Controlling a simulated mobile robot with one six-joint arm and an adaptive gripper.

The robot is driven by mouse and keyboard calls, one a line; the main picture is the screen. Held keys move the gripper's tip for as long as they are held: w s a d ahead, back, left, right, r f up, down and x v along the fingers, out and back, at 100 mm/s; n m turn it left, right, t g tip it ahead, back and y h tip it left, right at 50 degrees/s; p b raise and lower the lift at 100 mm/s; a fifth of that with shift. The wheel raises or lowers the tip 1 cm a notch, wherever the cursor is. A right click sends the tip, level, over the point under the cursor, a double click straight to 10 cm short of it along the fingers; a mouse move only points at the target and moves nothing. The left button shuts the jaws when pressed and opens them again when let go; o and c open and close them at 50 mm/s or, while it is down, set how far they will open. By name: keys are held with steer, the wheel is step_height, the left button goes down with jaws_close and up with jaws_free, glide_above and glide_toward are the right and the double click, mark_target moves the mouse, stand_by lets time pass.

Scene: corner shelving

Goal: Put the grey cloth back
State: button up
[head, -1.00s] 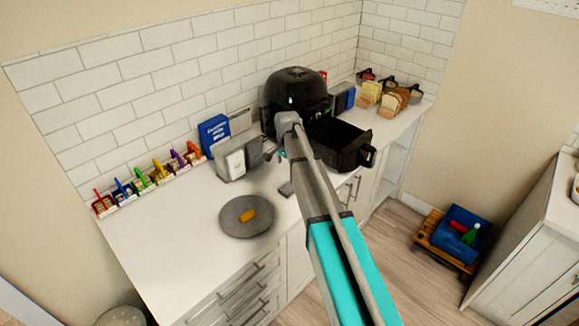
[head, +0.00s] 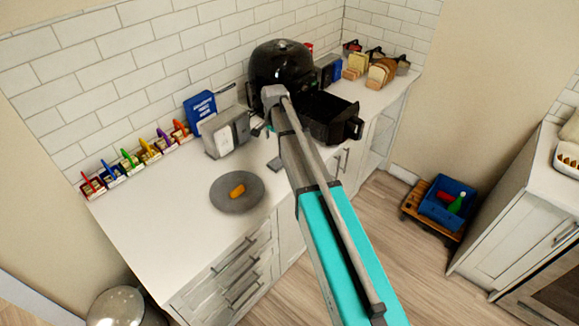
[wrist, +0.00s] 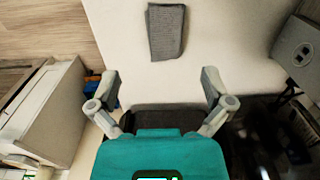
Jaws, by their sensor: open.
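The grey cloth (wrist: 167,32) lies folded, as a narrow rectangle, on the white counter in the wrist view, beyond my fingertips. In the head view, a small part of the cloth (head: 275,163) shows on the counter just left of my arm; the arm may hide some of it. My gripper (wrist: 160,74) is open, its two fingers spread wide with nothing between them. It is apart from the cloth. In the head view my gripper is mostly hidden behind my arm, near the black air fryer.
The black air fryer (head: 281,66) stands with its drawer (head: 330,117) pulled out. A toaster (head: 227,134) is to its left. A grey plate (head: 222,203) with an orange item sits nearer. The front left counter (head: 165,235) is clear.

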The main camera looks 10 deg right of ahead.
steer(key=s+d+n, duration=0.2)
steer(key=s+n, duration=0.8)
steer(key=s, duration=1.7)
steer(key=shift+s+d, duration=0.15)
steer(key=shift+s, duration=0.05)
